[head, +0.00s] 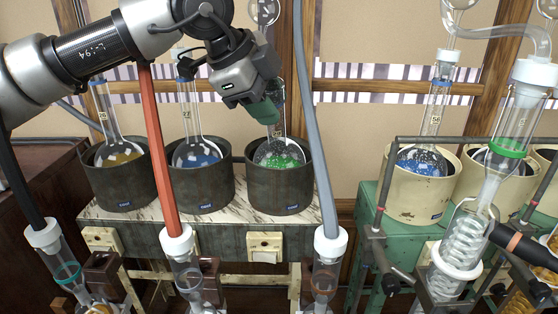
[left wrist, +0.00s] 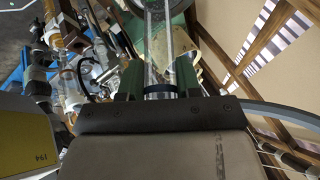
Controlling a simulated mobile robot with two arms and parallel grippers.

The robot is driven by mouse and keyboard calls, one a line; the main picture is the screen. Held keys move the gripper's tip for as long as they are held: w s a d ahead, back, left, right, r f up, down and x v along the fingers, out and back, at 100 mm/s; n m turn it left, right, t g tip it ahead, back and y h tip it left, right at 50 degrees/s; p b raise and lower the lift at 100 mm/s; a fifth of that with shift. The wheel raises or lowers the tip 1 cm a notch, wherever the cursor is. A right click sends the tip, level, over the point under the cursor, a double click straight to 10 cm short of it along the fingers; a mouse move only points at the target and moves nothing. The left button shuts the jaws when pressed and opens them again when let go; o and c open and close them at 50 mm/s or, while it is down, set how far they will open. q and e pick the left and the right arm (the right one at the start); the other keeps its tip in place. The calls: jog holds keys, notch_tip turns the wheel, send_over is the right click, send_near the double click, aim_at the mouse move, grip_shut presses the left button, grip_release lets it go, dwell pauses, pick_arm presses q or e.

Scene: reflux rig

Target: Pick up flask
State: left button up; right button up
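The flask with green contents (head: 280,158) is a round clear flask with a long neck, seated upright in the rightmost dark heating mantle (head: 280,195). My left gripper (head: 266,110) is at its neck, with green fingers. In the left wrist view the fingers (left wrist: 160,80) stand on both sides of the clear neck (left wrist: 159,50), at a dark band, with no clear gap. The flask's body is partly hidden by the mantle. Other flasks hold yellow-brown contents (head: 118,156) and blue contents (head: 196,154) in the mantles to the left. My right gripper is not seen.
A grey hose (head: 313,120) and a red hose (head: 156,150) hang in front of the mantles, down to glass condensers. A cream mantle with a blue flask (head: 424,162) stands on the green bench at right, beside a coil condenser (head: 466,245). A wooden lattice wall is behind.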

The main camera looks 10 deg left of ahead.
pick_arm(q)
grip_shut()
jog(key=shift+r, duration=0.2)
